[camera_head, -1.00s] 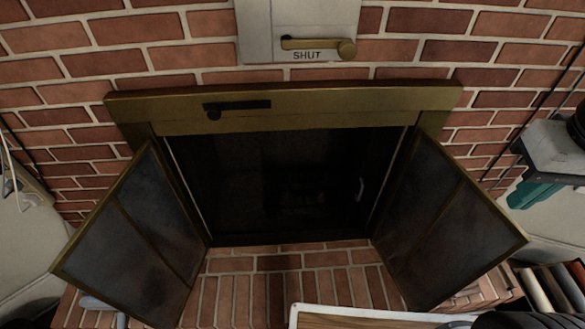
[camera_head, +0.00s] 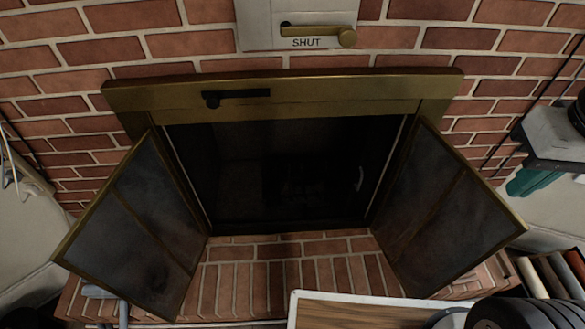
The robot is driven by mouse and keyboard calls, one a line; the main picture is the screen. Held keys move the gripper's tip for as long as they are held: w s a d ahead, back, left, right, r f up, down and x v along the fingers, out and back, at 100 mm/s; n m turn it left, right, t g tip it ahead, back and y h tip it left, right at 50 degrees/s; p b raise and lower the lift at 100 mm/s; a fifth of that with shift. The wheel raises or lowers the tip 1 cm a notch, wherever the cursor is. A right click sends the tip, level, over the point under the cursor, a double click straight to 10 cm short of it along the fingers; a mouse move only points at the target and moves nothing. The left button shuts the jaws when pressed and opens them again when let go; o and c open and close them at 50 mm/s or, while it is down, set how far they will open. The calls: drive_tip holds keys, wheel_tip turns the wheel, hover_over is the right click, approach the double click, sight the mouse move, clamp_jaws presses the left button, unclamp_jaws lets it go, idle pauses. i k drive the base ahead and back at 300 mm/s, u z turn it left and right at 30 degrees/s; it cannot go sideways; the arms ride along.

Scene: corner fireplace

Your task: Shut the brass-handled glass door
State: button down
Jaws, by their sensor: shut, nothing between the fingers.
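Two brass-framed glass doors stand swung open on a brass-framed fireplace (camera_head: 290,103). The left glass door (camera_head: 150,235) angles out to the lower left, and the right glass door (camera_head: 440,225) angles out to the lower right. Both panes are dark and smoky. I see no brass handle clearly on either door; their outer faces are turned away, so I cannot tell which one bears it. My gripper is not in view.
A wall plate marked SHUT (camera_head: 252,28) carries a brass lever (camera_head: 318,34). A black lever (camera_head: 236,95) is on the frame. A white-edged wooden surface (camera_head: 350,312) and dark round parts (camera_head: 510,314) are at bottom. Books (camera_head: 550,275) stand right. The brick hearth (camera_head: 285,270) is mostly clear.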

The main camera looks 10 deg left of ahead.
sight(117, 247)
drive_tip(key=u, duration=1.6)
